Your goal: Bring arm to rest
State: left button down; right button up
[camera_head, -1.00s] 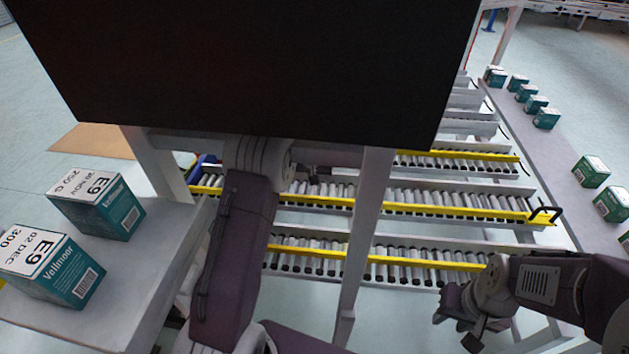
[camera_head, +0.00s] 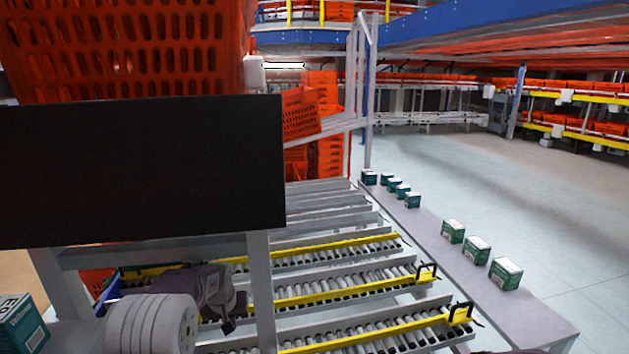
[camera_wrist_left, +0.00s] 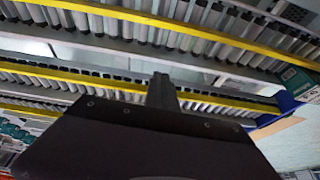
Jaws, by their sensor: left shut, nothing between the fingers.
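My left arm enters at the lower left of the head view. Its gripper (camera_head: 231,318) is small and dark there, over the roller lanes beside a grey frame post. In the left wrist view my left gripper (camera_wrist_left: 162,88) shows as one narrow dark finger shape, shut and empty, above the roller lanes (camera_wrist_left: 60,90). My right arm and its gripper are not in view.
Roller lanes with yellow rails (camera_head: 340,293) fill the lower middle. A black panel (camera_head: 140,170) blocks the left. Teal boxes (camera_head: 477,249) stand along a grey ledge (camera_head: 510,315) on the right. Another teal box (camera_head: 20,325) is at the lower left. Orange totes (camera_head: 325,100) are stacked behind.

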pick_arm(q)
jog(key=s+d+r, duration=0.4)
jog(key=s+r, duration=0.2)
jog(key=s, duration=0.5)
jog(key=s+f+m+g, duration=0.1)
jog(key=s+f, duration=0.2)
jog(key=s, duration=0.6)
jog(key=s+d+f+m+g+h, duration=0.1)
jog(key=s+f, duration=0.3)
jog(key=s, duration=0.5)
jog(key=shift+s+g, duration=0.3)
jog(key=shift+g, duration=0.2)
